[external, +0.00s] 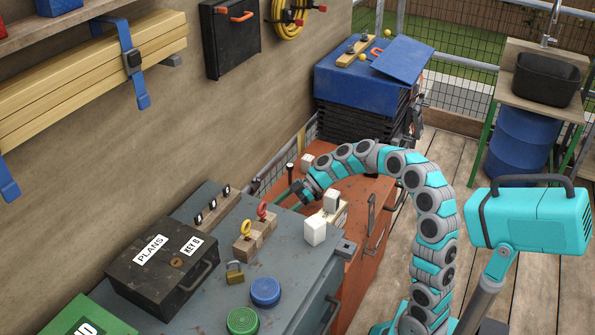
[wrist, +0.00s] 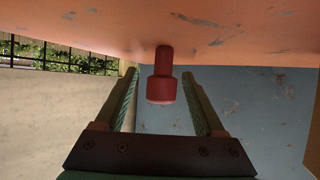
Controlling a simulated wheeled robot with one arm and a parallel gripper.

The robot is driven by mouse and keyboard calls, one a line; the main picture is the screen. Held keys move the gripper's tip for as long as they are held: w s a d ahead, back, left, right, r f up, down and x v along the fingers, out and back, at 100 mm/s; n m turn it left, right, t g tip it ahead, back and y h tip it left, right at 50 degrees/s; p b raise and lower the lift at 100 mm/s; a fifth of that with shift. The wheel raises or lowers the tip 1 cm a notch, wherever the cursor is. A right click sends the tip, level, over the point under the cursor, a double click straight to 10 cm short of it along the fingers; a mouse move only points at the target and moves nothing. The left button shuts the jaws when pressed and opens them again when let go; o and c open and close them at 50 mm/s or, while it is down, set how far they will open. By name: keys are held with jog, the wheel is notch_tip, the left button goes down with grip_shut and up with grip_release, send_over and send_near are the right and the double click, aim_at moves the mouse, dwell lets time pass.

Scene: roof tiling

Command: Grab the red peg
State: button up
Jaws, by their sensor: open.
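The red peg (wrist: 162,82) shows in the wrist view, with a wider head at its lower end in the picture and a narrower shank meeting an orange surface (wrist: 240,28). My gripper (wrist: 160,72) is open, with one green finger on each side of the peg. Gaps show between the peg and both fingers, so it is not gripped. In the external view my gripper (external: 292,192) is low over the workbench area by the wall, at the end of my curved arm. I cannot make out the red peg in the external view.
White blocks (external: 316,230) stand close to my gripper. A grey bench (external: 215,290) holds a black box (external: 162,265), a wooden block with keys (external: 254,238), a padlock (external: 235,273) and round lids (external: 265,291). The wall (external: 95,130) is close behind.

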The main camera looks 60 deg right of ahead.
jog(key=shift+w+a+f, duration=0.25)
jog(key=shift+a+f, duration=0.05)
jog(key=shift+a, duration=0.15)
grip_shut()
dwell(0.3)
